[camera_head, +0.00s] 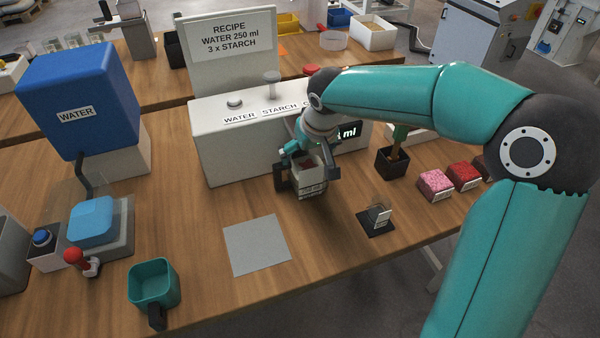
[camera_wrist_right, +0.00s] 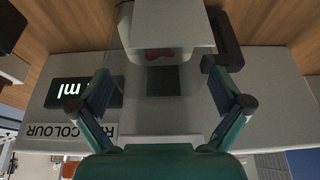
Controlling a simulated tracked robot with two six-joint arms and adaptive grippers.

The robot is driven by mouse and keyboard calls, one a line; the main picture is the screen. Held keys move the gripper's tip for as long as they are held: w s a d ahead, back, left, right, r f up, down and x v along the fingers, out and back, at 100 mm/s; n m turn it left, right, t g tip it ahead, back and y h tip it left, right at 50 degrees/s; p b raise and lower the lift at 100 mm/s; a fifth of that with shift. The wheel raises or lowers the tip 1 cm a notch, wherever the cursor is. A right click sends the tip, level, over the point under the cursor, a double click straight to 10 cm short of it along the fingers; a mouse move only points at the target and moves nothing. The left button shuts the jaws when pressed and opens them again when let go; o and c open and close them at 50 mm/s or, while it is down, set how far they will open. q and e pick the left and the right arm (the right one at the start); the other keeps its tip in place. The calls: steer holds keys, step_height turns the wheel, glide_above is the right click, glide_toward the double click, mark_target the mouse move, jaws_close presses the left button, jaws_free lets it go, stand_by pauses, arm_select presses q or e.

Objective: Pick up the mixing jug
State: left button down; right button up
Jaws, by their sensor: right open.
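A pale grey jug (camera_head: 311,186) with a dark handle and a small label stands in front of the white dispenser, under my right arm. The label is too small to read. My right gripper (camera_head: 308,162) is open at this jug, coming from above and behind. In the right wrist view the grey jug (camera_wrist_right: 170,24) lies ahead, beyond the spread fingers of the gripper (camera_wrist_right: 163,88), with something reddish inside; I cannot tell whether they touch it. A teal jug (camera_head: 153,284) with a dark handle stands at the front left. My left gripper is not in view.
The white dispenser (camera_head: 215,150) with a recipe board (camera_head: 229,40) stands behind the jug. The blue water tank (camera_head: 78,90) is at left. A black pot (camera_head: 390,164), a small stand (camera_head: 377,220) and colour blocks (camera_head: 435,184) are at right. A grey mat (camera_head: 256,246) lies bare.

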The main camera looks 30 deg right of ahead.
steer(key=shift+f, duration=0.2)
steer(key=c, duration=1.5)
steer(key=shift+w+r, duration=0.1)
steer(key=shift+c, duration=0.4)
steer(key=shift+r, duration=0.25)
steer(key=s+a+r+b, duration=0.1)
steer(key=s+a+b, duration=0.1)
steer(key=s, duration=0.6)
steer(key=s+a+r+b, duration=0.1)
steer(key=s+a+r, duration=0.1)
steer(key=s, duration=0.7)
steer(key=shift+s+b, duration=0.15)
steer(key=shift+b, duration=0.2)
